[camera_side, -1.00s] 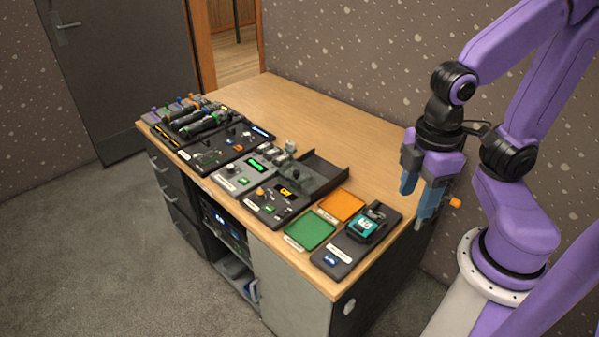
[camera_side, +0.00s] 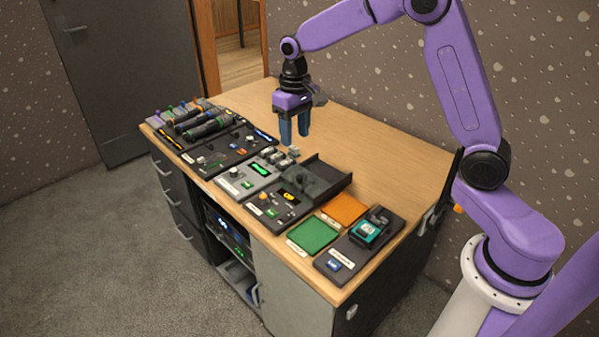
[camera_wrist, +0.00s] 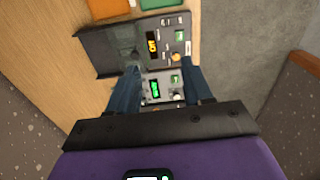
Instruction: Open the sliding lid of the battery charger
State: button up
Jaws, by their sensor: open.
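A dark unit with a smoky see-through lid (camera_side: 305,180), which I take to be the battery charger (camera_side: 268,208), sits near the table's front edge. It has an orange display and a green button. The lid lies over its rear part, with dark rails running back behind it. In the wrist view the lid (camera_wrist: 125,42) shows at upper left, beside the orange display. My gripper (camera_side: 294,140) is open and empty, pointing down above the table, behind and left of the charger. In the wrist view its fingers (camera_wrist: 160,88) frame the grey green-display unit; they hide part of it.
The grey unit (camera_side: 240,182) with a green display stands left of the charger, with several small pale pieces behind it. Further left is a dark fader panel (camera_side: 225,150). Right are green (camera_side: 313,234) and orange (camera_side: 344,208) trays and a dark stand. The table's back is clear.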

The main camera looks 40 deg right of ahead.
aim_at(300, 176)
jog(key=w+d+f+m, duration=0.3)
jog(key=w+d+f, duration=0.1)
jog(key=w+d, duration=0.35)
jog(key=f, duration=1.6)
jog(key=shift+s+d+f, duration=0.3)
jog(key=shift+s+f, duration=0.05)
jog(key=shift+s, duration=0.05)
